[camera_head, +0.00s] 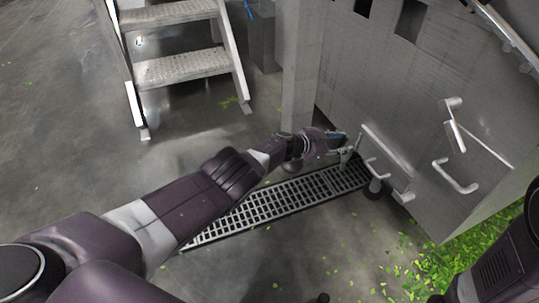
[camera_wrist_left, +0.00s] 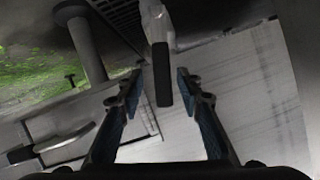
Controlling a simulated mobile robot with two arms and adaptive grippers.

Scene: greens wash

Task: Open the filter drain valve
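The drain valve (camera_wrist_left: 157,22) is a pale grey fitting with a black lever handle (camera_wrist_left: 162,76), seen in the left wrist view. My left gripper (camera_wrist_left: 158,80) is open, with one finger on each side of the black handle and a visible gap to each. In the head view, my left gripper (camera_head: 342,140) is at the low end of the grey machine, beside the small pale valve (camera_head: 346,155). The gripper partly hides the valve there. My right gripper is not in view; only part of my right arm shows at the right edge.
A floor drain grate (camera_head: 285,205) runs under my left arm. The grey machine (camera_head: 420,90) has metal handles (camera_head: 455,178) on its side. A grey post (camera_head: 300,75) stands behind the gripper, and metal steps (camera_head: 180,68) stand at the upper left. Leaves (camera_head: 460,262) litter the floor.

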